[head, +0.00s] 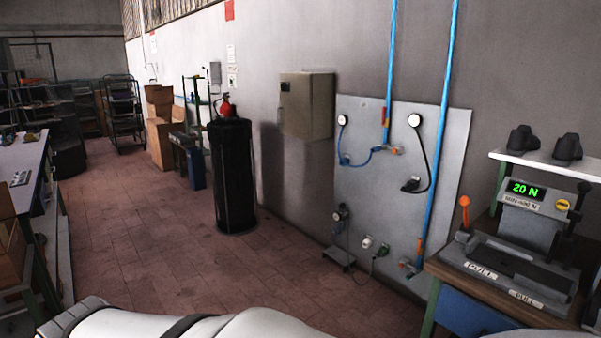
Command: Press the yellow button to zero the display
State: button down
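The yellow button (563,205) is on the right of the front face of the heel press (533,225), at the right edge of the head view. The display (525,190) beside it, to its left, is lit green and reads "20 N". The press stands on a wooden-topped bench (450,272). An orange-knobbed lever (464,212) rises at the press's left side. White parts of my arm cross the bottom of the view. My gripper is not in view, and nothing of mine touches the button.
A shelf (545,167) behind the press holds two dark objects (545,142). A grey wall panel (440,150) with blue pipes and gauges is left of the bench. A black bin (232,175) stands by the wall. A workbench (22,175) is at left. The tiled floor (150,235) between is clear.

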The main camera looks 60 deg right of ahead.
aim_at(562, 204)
jog(key=i, duration=0.5)
jog(key=z, duration=4.35)
jog(key=i, duration=1)
jog(key=u, duration=0.15)
